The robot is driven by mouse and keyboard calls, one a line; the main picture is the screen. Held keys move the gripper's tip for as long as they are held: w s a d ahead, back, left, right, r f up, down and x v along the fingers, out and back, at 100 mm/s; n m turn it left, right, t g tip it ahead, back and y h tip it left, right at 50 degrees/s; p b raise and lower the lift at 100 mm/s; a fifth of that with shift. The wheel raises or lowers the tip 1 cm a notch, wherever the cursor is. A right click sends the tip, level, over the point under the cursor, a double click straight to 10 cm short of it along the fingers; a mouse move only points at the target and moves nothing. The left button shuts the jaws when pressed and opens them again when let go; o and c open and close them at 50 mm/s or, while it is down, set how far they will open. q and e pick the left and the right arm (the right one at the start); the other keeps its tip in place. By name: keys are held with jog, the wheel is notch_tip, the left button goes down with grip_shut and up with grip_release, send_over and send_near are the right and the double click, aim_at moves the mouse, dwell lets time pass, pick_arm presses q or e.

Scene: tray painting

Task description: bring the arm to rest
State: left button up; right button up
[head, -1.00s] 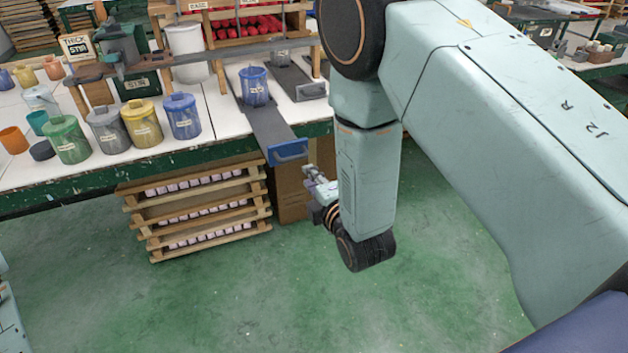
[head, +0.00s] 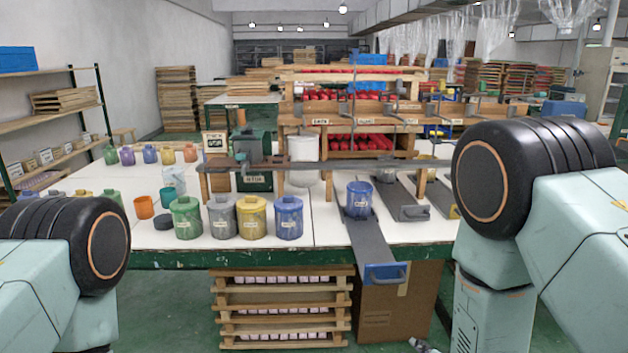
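My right arm (head: 590,245) comes in from the right, bent at a large black joint, with its forearm hanging down in front of the bench. Only a small part of my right gripper (head: 423,346) shows at the bottom edge, beside the cardboard box. Its fingers are too cut off to tell open from shut. My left arm (head: 30,285) shows at the lower left as a black joint and pale green links. My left gripper is out of view.
The white-topped bench (head: 325,228) holds green, grey, yellow and blue pots. Another blue pot (head: 358,200) stands on a dark sliding board (head: 372,245) that juts past the front edge. Wooden racks (head: 280,315) and a cardboard box (head: 397,312) stand below.

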jog(key=s+d+f+m+g, duration=0.1)
jog(key=s+f+m+g, duration=0.3)
jog(key=s, duration=0.6)
jog(key=s+d+f+m+g, duration=0.1)
jog(key=s+f+m+g, duration=0.2)
jog(key=s, duration=0.8)
jog(key=s+d+f+m+g, duration=0.1)
jog(key=s+f+m+g, duration=0.3)
jog(key=s, duration=0.7)
notch_tip(320, 180, down, 2)
jog(key=shift+s+m+g, duration=0.2)
jog(key=shift+m+g, duration=0.1)
jog(key=shift+g, duration=0.2)
